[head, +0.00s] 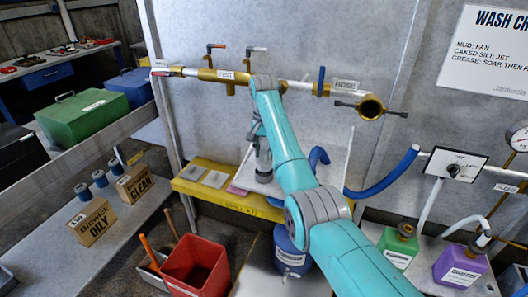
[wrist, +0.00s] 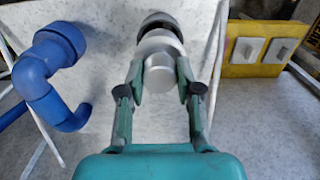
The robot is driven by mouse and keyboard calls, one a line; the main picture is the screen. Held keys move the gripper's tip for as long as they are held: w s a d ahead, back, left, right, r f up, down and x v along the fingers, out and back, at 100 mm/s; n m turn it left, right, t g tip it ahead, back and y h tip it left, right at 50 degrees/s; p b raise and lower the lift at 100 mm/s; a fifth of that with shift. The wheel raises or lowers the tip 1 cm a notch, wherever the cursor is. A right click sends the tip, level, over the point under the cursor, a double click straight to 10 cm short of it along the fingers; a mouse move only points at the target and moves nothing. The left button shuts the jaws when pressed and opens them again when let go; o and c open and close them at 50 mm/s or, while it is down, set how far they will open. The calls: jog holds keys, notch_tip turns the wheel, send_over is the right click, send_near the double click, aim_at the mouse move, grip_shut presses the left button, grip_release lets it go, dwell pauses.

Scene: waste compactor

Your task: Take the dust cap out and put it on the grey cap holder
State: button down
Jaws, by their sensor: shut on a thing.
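My gripper (wrist: 160,82) is shut on a pale grey round piece, which I take for the dust cap (wrist: 160,48). A dark ring shows just past it in the wrist view; I cannot tell whether the cap is still seated in something. In the head view my gripper (head: 263,155) points down at the back wall, above the yellow shelf (head: 229,199). Light grey square plates (head: 215,179) sit on that shelf, left of my gripper. They show at the right in the wrist view (wrist: 247,50). I cannot tell which one is the cap holder.
A blue hose (head: 385,182) curves right of my gripper; its elbow (wrist: 50,68) is close in the wrist view. A brass pipe (head: 225,75) with handles runs above. A blue drum (head: 290,252) and a red bin (head: 195,265) stand below the shelf.

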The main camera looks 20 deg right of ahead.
aim_at(264, 161)
jog(key=shift+f, duration=2.05)
dwell(0.7)
jog(key=shift+c, duration=2.3)
grip_release()
jog(key=shift+r, duration=3.5)
